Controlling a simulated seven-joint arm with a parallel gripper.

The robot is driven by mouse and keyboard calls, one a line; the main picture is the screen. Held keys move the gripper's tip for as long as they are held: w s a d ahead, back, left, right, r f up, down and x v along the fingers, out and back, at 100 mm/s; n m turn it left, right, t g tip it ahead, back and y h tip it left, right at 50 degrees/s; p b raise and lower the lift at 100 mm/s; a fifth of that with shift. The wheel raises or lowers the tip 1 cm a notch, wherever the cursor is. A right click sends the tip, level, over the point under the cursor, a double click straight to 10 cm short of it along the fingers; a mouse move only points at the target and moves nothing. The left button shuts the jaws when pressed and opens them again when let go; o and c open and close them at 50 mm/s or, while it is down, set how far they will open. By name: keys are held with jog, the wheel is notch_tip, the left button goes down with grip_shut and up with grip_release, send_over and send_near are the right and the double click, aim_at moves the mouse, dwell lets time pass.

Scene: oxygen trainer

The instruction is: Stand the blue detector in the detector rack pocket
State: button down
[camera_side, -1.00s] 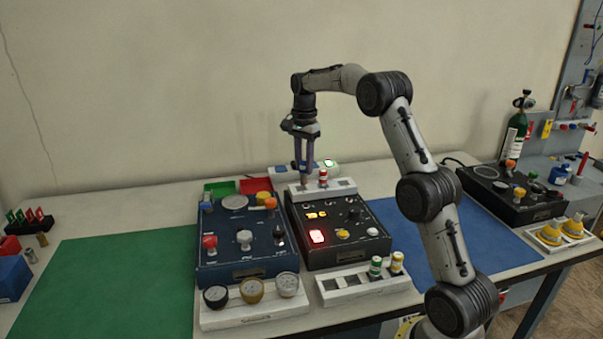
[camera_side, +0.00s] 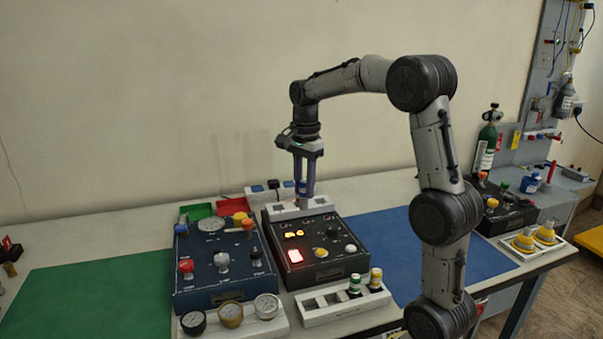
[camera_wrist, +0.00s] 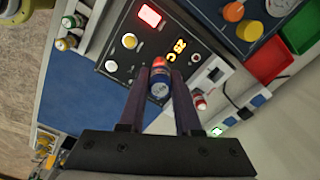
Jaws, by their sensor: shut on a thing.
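My gripper (camera_side: 306,192) points down over the white block (camera_side: 282,213) behind the black panel. In the wrist view my gripper (camera_wrist: 160,78) is shut on the blue detector (camera_wrist: 159,90), a short blue cylinder with a pale band and red beyond it. The fingers hide much of the detector in the side view. The white block also shows in the wrist view, with a dark pocket (camera_wrist: 213,73) and a red-topped cylinder (camera_wrist: 200,103) on it. I cannot tell whether the detector touches the block.
The black panel (camera_side: 322,250) has a lit red display. A front white rack (camera_side: 318,315) holds green-topped and yellow-topped cylinders beside dark pockets. A blue panel (camera_side: 215,260) and gauges stand left. A power strip (camera_side: 257,190) lies behind. The blue mat (camera_side: 395,250) has clear room.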

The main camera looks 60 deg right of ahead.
jog(key=s+a+f, duration=0.3)
jog(key=s+a, duration=0.1)
jog(key=a, duration=0.4)
jog(key=s+a+f+n, duration=0.1)
jog(key=s+a+f, duration=0.3)
jog(key=a, duration=0.3)
jog(key=shift+s+a+f, duration=0.25)
jog(key=shift+s+a, duration=0.15)
jog(key=shift+s, duration=0.3)
jog(key=shift+f, duration=0.1)
jog(key=shift+f, duration=2.45)
jog(key=shift+f, duration=0.55)
jog(key=shift+f, duration=0.35)
jog(key=shift+f, duration=0.35)
jog(key=shift+f, duration=0.35)
